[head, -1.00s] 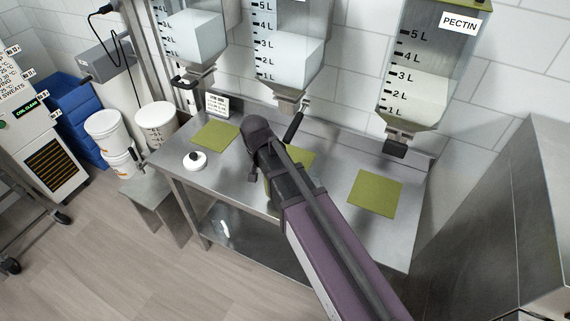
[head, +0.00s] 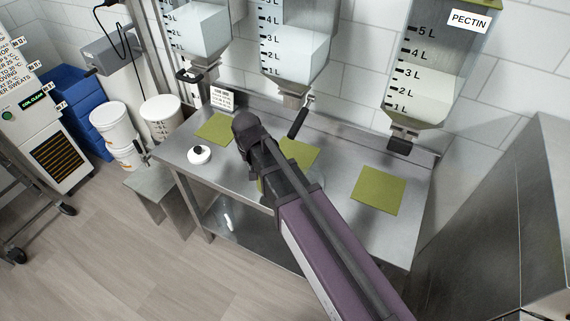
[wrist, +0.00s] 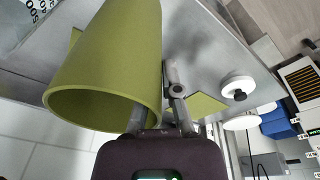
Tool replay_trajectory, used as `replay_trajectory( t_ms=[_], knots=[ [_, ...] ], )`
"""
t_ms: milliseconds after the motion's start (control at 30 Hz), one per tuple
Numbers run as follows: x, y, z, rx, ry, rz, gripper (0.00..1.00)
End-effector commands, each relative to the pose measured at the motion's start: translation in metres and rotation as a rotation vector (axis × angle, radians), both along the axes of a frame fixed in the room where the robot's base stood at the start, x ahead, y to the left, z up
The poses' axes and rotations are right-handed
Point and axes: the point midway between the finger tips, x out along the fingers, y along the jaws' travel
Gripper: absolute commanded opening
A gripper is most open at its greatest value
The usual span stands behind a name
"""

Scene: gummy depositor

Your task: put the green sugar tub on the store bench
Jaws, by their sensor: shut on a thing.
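The green sugar tub (wrist: 115,50) fills the upper left of the wrist view, an olive-green cylinder with its open rim toward the camera. I cannot tell whether the tub touches the bench. Which surface is the store bench is not labelled.
Green mats (head: 378,189) lie on the steel bench under the clear dispensers (head: 430,80). A round white lidded item (head: 199,155) sits at its left. A low grey bench (head: 155,186), white buckets (head: 160,117) and blue crates (head: 80,110) stand further left. A steel cabinet (head: 500,220) bounds the right.

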Motion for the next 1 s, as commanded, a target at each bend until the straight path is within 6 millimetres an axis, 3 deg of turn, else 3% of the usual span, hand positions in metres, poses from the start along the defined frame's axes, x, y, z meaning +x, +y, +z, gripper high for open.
replay_trajectory(
  t_ms=[200,400,1000],
  knots=[
    [-0.023,0.034,0.006,0.002,-0.002,0.278,0.0],
    [-0.036,0.053,0.008,0.002,-0.006,0.447,0.0],
    [-0.034,0.061,0.007,0.002,-0.007,0.491,0.0]
  ],
)
